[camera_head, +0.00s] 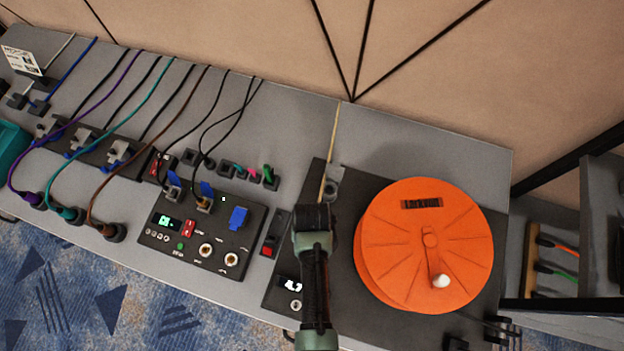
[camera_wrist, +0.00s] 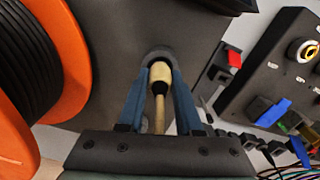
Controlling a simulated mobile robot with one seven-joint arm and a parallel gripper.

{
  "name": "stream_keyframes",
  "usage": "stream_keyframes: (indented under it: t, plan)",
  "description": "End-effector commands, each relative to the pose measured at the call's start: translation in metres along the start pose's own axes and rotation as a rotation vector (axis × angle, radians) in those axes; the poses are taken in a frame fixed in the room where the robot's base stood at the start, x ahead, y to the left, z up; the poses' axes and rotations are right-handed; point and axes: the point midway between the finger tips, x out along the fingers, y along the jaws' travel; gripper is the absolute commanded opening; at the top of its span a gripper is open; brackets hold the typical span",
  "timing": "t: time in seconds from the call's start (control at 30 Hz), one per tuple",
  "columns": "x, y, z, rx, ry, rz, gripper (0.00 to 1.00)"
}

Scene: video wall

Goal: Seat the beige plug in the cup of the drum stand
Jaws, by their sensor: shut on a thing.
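The beige plug (camera_wrist: 160,75) is between the blue fingers of my gripper (camera_wrist: 158,88) in the wrist view, with its beige cable trailing back between them. My gripper is shut on the plug. The plug's front end overlaps the grey round cup (camera_wrist: 157,52); I cannot tell whether it is inside or just above it. The grey cup block (camera_head: 335,176) shows in the head view just beyond my gripper (camera_head: 314,212), on the dark drum stand (camera_head: 345,325). The orange drum (camera_head: 375,235) stands right of my gripper; its black cable winding (camera_wrist: 45,45) shows in the wrist view.
A dark control panel (camera_head: 170,255) with a blue plug (camera_head: 238,217) lies left of my gripper. Several coloured cables and sockets fill the bench's left side. A beige cable (camera_head: 333,135) runs over the bench's back edge. Bare bench (camera_head: 420,150) lies behind the drum.

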Motion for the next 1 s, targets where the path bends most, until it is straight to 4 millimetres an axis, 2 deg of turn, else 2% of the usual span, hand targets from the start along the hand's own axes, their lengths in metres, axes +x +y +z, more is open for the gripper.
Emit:
stream_keyframes:
  t: [0.3, 0.33, 0.5, 0.83, 1.0]
  plan:
    - [0.000, 0.000, 0.000, 0.000, 0.000, 0.000, 0.00]
    - [0.000, 0.000, 0.000, 0.000, 0.000, 0.000, 0.39]
    - [0.000, 0.000, 0.000, 0.000, 0.000, 0.000, 0.69]
    - [-0.002, 0.000, 0.000, 0.000, 0.000, 0.000, 0.69]
    - [-0.017, 0.000, 0.000, 0.000, 0.002, 0.000, 0.69]
